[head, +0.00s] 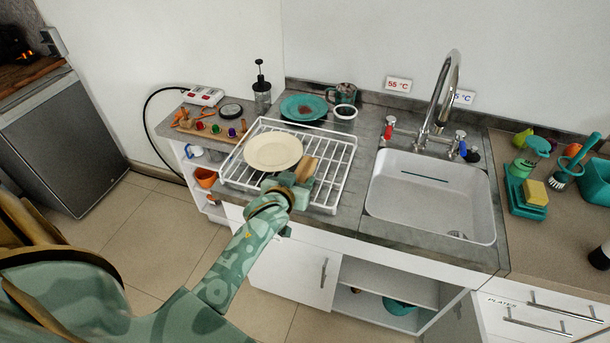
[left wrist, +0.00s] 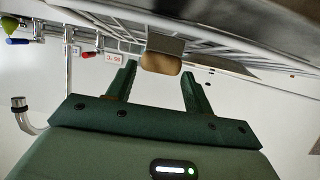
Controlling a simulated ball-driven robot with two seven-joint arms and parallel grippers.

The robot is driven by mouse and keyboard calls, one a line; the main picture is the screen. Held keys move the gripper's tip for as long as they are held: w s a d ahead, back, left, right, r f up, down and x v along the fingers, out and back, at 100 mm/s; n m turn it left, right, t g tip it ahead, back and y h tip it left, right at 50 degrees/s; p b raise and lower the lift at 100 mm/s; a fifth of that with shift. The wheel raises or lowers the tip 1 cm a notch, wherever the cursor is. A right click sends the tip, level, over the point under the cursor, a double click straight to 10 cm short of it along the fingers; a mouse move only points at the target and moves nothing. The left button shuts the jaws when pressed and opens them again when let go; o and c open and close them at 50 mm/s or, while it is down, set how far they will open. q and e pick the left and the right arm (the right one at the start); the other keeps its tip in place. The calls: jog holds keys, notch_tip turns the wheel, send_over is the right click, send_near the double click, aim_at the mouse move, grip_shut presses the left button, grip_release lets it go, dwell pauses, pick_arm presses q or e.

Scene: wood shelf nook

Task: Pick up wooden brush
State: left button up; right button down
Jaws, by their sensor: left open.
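The wooden brush (head: 308,168) shows as a tan wooden piece on the white wire dish rack (head: 343,160), just right of a cream plate (head: 273,151). My left gripper (head: 297,183) is at the front part of the rack, close by the brush, and partly hides it. In the left wrist view the brush's tan rounded end (left wrist: 161,63) shows ahead of the open fingers (left wrist: 158,86), in line with the gap between them. The fingers are apart and hold nothing. Whether they touch the brush I cannot tell. My right gripper is not in view.
The sink (head: 430,195) with its tall tap (head: 440,95) lies right of the rack. A teal plate (head: 303,107), a mug (head: 342,94) and a dark press (head: 262,92) stand behind it. A board with coloured items (head: 217,129) lies left.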

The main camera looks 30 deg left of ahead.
aim_at(303, 173)
pick_arm(q)
jog(key=b+x, duration=0.1)
jog(key=x, duration=0.4)
jog(key=shift+w+r+b, duration=0.1)
jog(key=shift+w+b, duration=0.15)
jog(key=shift+b, duration=0.05)
jog(key=shift+r, duration=0.1)
jog(key=c, duration=0.7)
jog(key=shift+c, duration=0.8)
